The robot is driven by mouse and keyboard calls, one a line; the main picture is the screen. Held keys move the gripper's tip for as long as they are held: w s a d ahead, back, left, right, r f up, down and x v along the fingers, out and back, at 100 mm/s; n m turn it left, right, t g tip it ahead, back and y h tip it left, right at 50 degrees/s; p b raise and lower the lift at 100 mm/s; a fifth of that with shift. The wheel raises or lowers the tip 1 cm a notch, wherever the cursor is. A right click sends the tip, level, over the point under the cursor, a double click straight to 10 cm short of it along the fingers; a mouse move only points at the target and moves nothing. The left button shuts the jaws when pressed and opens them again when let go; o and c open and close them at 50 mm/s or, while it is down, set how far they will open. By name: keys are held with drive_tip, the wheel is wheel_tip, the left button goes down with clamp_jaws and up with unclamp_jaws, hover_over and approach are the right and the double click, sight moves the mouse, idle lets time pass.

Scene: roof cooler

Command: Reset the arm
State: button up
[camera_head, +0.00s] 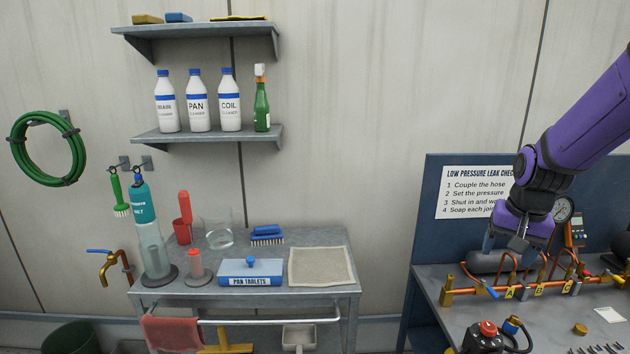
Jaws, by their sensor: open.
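My purple arm reaches in from the upper right of the head view. My gripper (513,247) points down at the arm's end, open, above the left part of the workbench (428,283) at right. Nothing shows between its fingers. It hangs in front of the blue back panel (425,215) and close to the copper pipe assembly (530,287) in the picture. I cannot tell whether it touches the pipes. Part of the instruction sign (470,192) and the gauge (563,210) are beside or behind the arm.
A green hose (45,148) hangs at left. A red-capped device (485,337) stands at the workbench front. Wall space between cart and workbench is clear.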

drive_tip(key=s+a+r+n+t, duration=0.1)
drive_tip(key=s+a+r+n, duration=0.1)
drive_tip(key=s+r, duration=0.5)
drive_tip(key=s+a+r+n+t, duration=0.2)
drive_tip(key=s+a+r, duration=0.3)
drive_tip(key=s, duration=0.9)
drive_tip(key=shift+s+a+r+n, duration=0.25)
drive_tip(key=shift+r+n, duration=0.55)
drive_tip(key=shift+r, duration=0.15)
